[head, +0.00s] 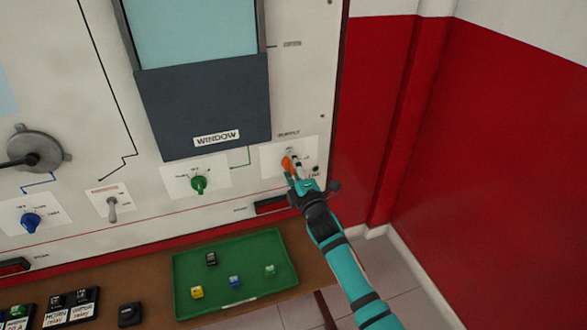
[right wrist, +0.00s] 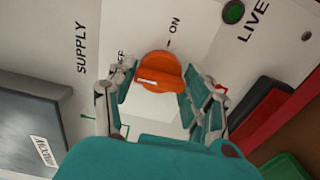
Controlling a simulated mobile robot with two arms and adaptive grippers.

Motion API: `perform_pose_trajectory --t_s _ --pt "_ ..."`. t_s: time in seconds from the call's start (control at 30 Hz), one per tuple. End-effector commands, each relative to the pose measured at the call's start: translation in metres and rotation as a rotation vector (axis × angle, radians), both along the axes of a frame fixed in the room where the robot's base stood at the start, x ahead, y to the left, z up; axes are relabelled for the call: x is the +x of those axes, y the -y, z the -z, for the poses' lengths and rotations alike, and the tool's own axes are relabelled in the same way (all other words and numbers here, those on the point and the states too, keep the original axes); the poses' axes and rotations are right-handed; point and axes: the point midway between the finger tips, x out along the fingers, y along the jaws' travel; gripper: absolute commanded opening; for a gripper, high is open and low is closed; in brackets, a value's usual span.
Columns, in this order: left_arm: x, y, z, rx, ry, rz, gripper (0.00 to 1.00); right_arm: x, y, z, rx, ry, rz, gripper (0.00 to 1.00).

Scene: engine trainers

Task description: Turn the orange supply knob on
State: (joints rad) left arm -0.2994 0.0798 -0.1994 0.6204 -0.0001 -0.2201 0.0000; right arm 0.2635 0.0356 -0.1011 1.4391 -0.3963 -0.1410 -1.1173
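The orange supply knob (head: 287,163) is on a white plate at the lower right of the panel. In the right wrist view the knob (right wrist: 160,72) sits between SUPPLY, OFF and ON lettering, with OFF partly hidden by a finger. A white mark shows on the knob's face, on the side toward OFF rather than ON. My right gripper (head: 298,175) is open, with one finger on each side of the knob. I cannot tell whether the fingers touch it. My left gripper is not in view.
A green round lamp (right wrist: 233,12) is beside the LIVE lettering. A dark WINDOW panel (head: 205,110) and a green knob (head: 198,184) lie left of the supply knob. A green tray (head: 255,255) with small blocks is below. A red wall (head: 480,140) stands at right.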

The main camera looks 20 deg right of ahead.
Motion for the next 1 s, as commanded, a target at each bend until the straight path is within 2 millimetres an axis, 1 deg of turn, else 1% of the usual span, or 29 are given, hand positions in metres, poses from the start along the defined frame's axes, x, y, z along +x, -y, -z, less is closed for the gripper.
perform_pose_trajectory --t_s 0.03,0.23,0.47,0.67,0.87,1.0 --pt "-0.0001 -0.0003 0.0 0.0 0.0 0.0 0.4 -0.0001 0.0 0.0001 0.0 0.0 0.0 0.42" --pt "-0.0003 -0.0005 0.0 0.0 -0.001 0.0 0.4 -0.0002 0.0 0.0003 0.0 -0.001 0.0 0.16" --pt "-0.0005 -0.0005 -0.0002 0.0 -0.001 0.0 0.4 -0.0003 0.0 0.0004 0.017 -0.002 0.0 0.15" --pt "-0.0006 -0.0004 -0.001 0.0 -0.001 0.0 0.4 -0.0003 -0.0001 0.0004 0.094 -0.004 0.0 0.15" --pt "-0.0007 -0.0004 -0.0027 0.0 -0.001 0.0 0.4 -0.0004 -0.0004 0.0004 0.244 -0.01 0.0 0.15" --pt "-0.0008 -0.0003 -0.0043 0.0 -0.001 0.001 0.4 -0.0004 -0.0006 0.0004 0.375 -0.015 0.0 0.15"
